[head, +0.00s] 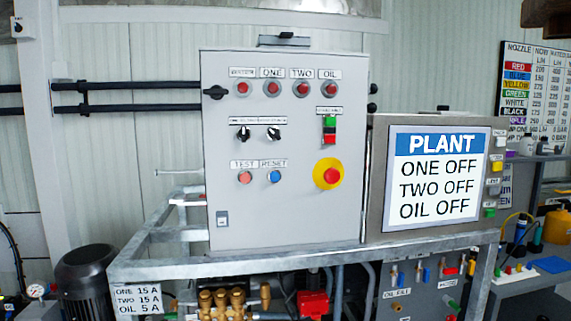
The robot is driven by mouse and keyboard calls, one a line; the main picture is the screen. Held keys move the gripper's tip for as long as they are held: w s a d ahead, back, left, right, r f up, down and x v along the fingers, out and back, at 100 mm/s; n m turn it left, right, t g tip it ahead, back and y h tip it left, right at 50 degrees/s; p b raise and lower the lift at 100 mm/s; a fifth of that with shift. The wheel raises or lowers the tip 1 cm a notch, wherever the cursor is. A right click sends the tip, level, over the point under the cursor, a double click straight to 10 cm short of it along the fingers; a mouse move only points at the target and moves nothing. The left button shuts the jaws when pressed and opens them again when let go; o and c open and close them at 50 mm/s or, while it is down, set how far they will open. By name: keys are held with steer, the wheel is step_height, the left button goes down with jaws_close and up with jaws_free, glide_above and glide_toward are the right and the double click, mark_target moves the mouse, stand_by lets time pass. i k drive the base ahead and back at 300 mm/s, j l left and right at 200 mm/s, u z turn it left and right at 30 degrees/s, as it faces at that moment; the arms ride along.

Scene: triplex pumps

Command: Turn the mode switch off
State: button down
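A grey control cabinet (285,215) faces me in the head view. My gripper is not in view.
Red lamps (272,88) line the cabinet top. Below are a green-and-red button pair (329,130), a red emergency stop (331,175), a red button (245,177) and a blue one (275,176). A PLANT sign (435,178) reads ONE OFF, TWO OFF, OIL OFF. A metal frame (150,262) juts forward.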

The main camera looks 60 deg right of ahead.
mark_target(273, 133)
steer(key=z, duration=0.65)
steer(key=i+j+z, duration=0.1)
steer(key=j+z, duration=0.7)
steer(key=i+j, duration=0.05)
steer(key=j, duration=0.05)
